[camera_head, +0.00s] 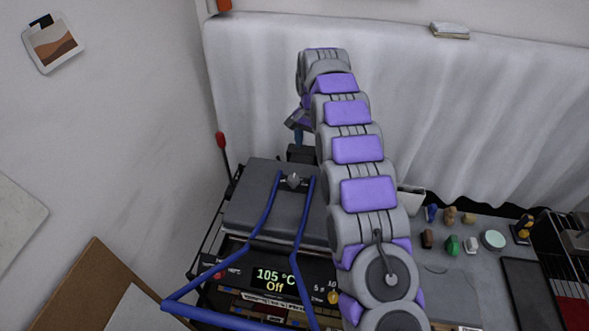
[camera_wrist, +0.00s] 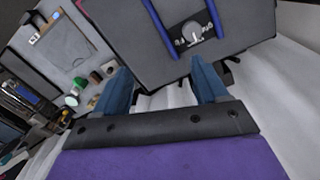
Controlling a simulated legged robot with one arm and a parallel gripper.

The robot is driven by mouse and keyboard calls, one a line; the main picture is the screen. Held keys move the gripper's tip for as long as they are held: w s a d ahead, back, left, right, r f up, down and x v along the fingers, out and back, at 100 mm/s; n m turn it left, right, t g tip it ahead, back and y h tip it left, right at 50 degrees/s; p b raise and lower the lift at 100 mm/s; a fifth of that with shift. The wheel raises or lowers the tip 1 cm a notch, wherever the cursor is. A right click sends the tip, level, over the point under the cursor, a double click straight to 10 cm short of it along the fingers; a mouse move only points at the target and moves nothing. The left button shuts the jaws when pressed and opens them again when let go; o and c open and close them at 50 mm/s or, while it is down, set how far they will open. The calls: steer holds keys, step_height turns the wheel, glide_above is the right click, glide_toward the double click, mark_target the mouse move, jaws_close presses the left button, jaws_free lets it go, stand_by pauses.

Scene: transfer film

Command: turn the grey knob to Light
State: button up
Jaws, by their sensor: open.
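The grey knob (camera_head: 293,181) sits on a dark panel on top of the grey heat press (camera_head: 250,215), between two blue handle bars (camera_head: 267,215). In the wrist view the knob (camera_wrist: 193,32) shows near the top, with small white marks on its panel that are too small to read. My gripper (camera_wrist: 164,72) is open and empty, its two blue fingers spread, with a gap between them and the knob. In the head view my gripper is mostly hidden behind my arm, beyond the far side of the press; only a small blue part shows.
A display (camera_head: 275,280) on the press front reads 105 °C and Off. Several small coloured objects and a pale round lid (camera_head: 493,240) lie on the table to the right. A white curtain (camera_head: 450,110) hangs behind, and a brown board (camera_head: 95,285) stands at left.

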steer(key=w+a+p, duration=0.2)
steer(key=w, duration=0.1)
steer(key=m+b, duration=0.2)
steer(key=b, duration=0.3)
glide_above(293, 178)
steer(key=f, duration=1.2)
steer(key=shift+w+a+f, duration=0.2)
steer(key=shift+a+f, duration=0.05)
steer(key=shift+a, duration=0.1)
steer(key=shift+d+f, duration=0.15)
steer(key=shift+d, duration=0.05)
steer(key=shift+s+d+f, duration=0.25)
steer(key=shift+d+f, duration=0.45)
steer(key=shift+f, duration=0.3)
steer(key=f, duration=0.2)
steer(key=a+f, duration=0.1)
steer(key=f, duration=0.3)
steer(key=shift+w+a, duration=0.1)
steer(key=shift+a, duration=0.25)
steer(key=shift+d+r, duration=0.1)
steer(key=shift+d, duration=0.55)
steer(key=shift+c, duration=0.7)
steer(key=shift+a, duration=0.45)
steer(key=c, duration=0.8)
steer(key=shift+d, duration=0.15)
steer(key=shift+c, duration=0.6)
